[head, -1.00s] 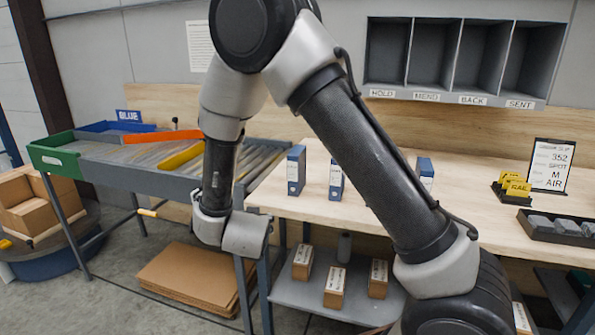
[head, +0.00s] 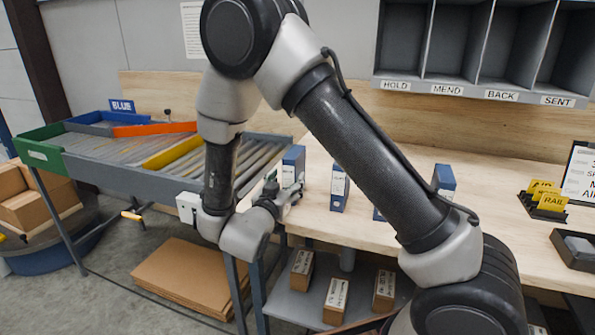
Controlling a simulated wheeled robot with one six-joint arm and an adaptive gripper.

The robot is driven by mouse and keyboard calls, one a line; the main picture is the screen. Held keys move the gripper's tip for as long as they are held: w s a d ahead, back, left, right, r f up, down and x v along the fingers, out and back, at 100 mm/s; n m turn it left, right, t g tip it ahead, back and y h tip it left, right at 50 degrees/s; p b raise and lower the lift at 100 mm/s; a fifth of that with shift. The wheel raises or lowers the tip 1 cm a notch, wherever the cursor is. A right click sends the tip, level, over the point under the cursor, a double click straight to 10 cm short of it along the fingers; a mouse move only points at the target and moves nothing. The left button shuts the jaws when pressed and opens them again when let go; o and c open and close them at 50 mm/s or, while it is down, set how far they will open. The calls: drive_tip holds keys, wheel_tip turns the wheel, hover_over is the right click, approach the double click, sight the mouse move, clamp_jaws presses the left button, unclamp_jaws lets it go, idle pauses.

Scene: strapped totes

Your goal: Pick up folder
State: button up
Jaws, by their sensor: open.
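Several blue folders with white labels stand upright on the wooden bench. The leftmost folder (head: 291,167) is at the bench's left end. A second folder (head: 339,188) stands to its right. A third folder (head: 444,180) is right of my arm, and another is mostly hidden behind the arm, with only a sliver (head: 378,215) showing. My gripper (head: 291,194) is open, beside the leftmost folder at its lower front; whether it touches the folder I cannot tell.
A roller conveyor (head: 150,170) with coloured rails adjoins the bench at left. Grey pigeonholes (head: 480,85) hang above. Yellow signs (head: 545,197) and a dark tray (head: 573,250) are at right. Brown boxes (head: 337,300) sit on the lower shelf.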

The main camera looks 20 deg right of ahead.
drive_tip(key=x, duration=0.7)
drive_tip(key=shift+w+d, duration=0.2)
drive_tip(key=shift+w, duration=0.15)
drive_tip(key=shift+c, duration=0.2)
drive_tip(key=c, duration=1.2)
drive_tip(key=shift+r, duration=0.1)
